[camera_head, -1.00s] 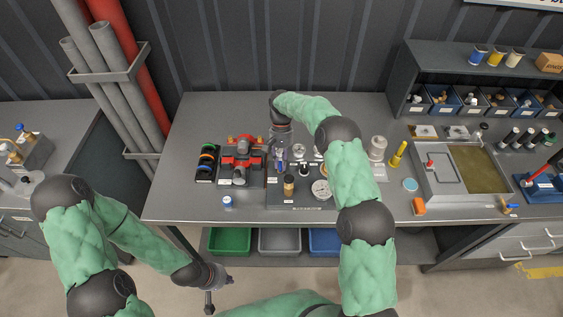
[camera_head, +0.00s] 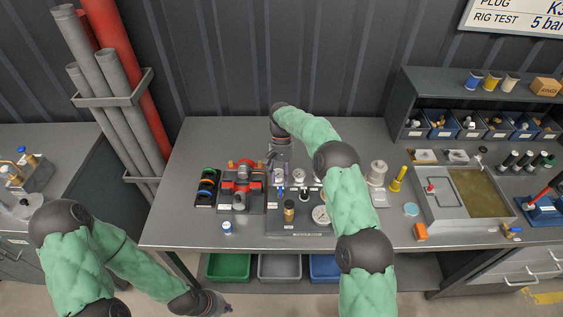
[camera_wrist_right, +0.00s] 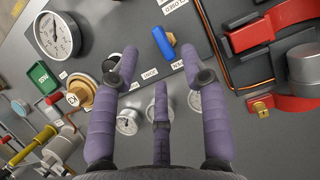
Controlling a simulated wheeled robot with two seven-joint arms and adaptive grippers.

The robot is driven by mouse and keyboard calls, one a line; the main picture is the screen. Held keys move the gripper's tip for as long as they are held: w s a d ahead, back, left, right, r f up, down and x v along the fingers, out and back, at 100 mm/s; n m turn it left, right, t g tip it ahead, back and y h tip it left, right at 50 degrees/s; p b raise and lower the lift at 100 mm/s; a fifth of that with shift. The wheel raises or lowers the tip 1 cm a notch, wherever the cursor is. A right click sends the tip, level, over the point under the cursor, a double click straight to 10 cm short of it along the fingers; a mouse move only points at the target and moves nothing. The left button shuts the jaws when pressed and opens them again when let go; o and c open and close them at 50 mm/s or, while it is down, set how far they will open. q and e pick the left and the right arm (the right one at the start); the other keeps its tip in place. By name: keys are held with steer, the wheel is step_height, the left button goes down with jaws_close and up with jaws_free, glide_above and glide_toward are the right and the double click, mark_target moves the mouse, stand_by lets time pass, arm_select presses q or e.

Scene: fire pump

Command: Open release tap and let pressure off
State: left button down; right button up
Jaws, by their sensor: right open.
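A small blue tap lever (camera_wrist_right: 163,42) sits on the dark pump panel near a CLOSED label in the right wrist view. It also shows in the head view (camera_head: 280,190) as a small blue spot. My right gripper (camera_wrist_right: 159,72) is open and empty, with its purple fingers spread and the lever beyond the fingertips. In the head view my right gripper (camera_head: 278,160) hangs over the back of the panel, behind the blue lever. A large pressure gauge (camera_wrist_right: 57,35) shows at the upper left; its reading is too small to tell. My left gripper (camera_head: 217,304) is low at the bottom edge, partly cut off.
Small gauges (camera_wrist_right: 127,122) lie near my right fingers. A red clamp fixture (camera_head: 241,185) stands left of the panel. A brass knob (camera_head: 289,208) stands at the panel's front. A sink tray (camera_head: 440,205) is at the right.

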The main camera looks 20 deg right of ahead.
steer(key=v, duration=0.7)
steer(key=shift+r, duration=0.2)
steer(key=shift+w, duration=0.1)
